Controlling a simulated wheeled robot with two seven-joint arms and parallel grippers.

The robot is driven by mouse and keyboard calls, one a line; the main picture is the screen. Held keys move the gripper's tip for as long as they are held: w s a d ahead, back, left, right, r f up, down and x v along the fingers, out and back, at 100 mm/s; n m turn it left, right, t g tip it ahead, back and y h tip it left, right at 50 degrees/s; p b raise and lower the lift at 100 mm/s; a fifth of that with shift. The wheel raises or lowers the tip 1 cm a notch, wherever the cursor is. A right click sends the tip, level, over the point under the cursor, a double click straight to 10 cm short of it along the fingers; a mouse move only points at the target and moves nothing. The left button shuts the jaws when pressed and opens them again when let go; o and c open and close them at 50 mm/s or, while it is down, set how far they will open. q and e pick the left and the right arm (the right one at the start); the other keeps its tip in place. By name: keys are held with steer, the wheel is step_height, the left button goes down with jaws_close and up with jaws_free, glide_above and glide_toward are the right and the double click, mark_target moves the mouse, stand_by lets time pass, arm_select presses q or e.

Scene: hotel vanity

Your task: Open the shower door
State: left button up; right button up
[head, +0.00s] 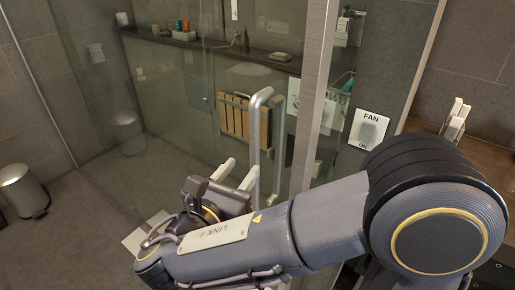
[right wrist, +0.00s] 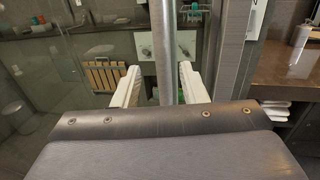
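The shower door (head: 180,110) is a clear glass panel in the middle of the head view. It carries a vertical metal bar handle (head: 254,135), with a second bar just right of it. I cannot tell whether the door stands slightly ajar. My right gripper (head: 237,172) is open at the handle's lower part. In the right wrist view the handle bar (right wrist: 163,55) runs up between the two open white fingers (right wrist: 158,85), with a gap on each side. Contact with the bar is not visible. My left gripper is not in view.
A grey post (head: 316,85) stands right of the handle. A switch plate marked FAN (head: 369,129) is on the wall beyond it. A wooden counter (right wrist: 285,75) lies to the right.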

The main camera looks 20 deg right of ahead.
mark_target(252, 157)
steer(key=x, duration=0.6)
steer(key=shift+w+d+p, duration=0.1)
steer(key=shift+d+p, duration=0.25)
steer(key=shift+p, duration=0.05)
jaws_close()
